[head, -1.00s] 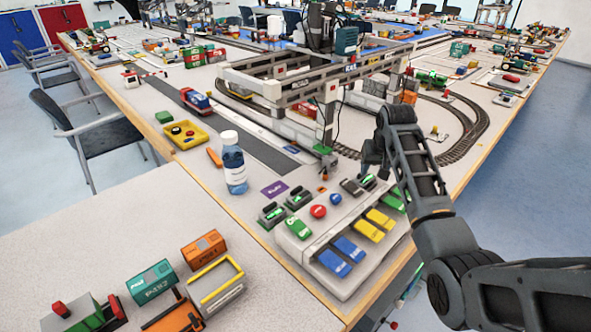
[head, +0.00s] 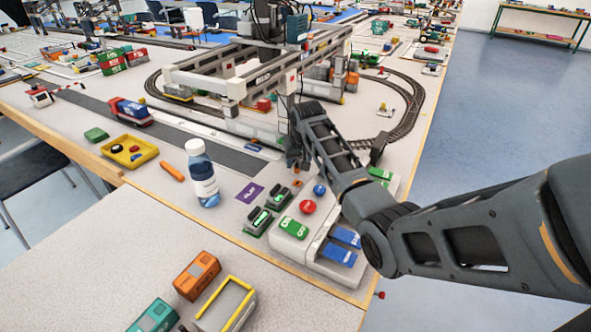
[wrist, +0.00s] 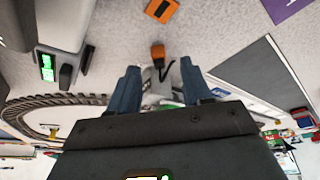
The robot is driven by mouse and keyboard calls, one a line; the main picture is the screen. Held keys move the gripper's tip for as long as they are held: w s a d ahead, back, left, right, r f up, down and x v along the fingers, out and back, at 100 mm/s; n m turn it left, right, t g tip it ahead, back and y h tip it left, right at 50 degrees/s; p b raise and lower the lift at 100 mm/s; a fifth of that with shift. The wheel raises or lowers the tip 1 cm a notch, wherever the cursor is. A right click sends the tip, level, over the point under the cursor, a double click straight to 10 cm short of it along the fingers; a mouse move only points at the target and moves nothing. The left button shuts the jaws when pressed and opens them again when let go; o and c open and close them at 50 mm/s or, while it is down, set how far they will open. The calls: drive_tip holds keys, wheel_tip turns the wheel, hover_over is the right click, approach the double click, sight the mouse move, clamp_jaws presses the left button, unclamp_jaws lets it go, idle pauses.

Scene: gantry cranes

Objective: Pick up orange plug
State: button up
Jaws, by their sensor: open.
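The orange plug (wrist: 158,52) shows in the wrist view as a small orange piece with a dark cable beside it, close to the pale tabletop. It lies just past the fingertips, roughly in line with the gap between them. My gripper (wrist: 158,80) is open, with its two blue-grey fingers apart and nothing visibly held.
The gantry crane (head: 265,85) stands close behind my gripper. A white control panel (head: 318,245) with coloured buttons is in front. A water bottle (head: 202,175) stands to the left. The purple card (head: 250,192) is flat.

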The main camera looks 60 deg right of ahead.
sight(297, 166)
drive_tip(key=shift+x, duration=1.55)
drive_tip(key=shift+s, duration=0.1)
clamp_jaws()
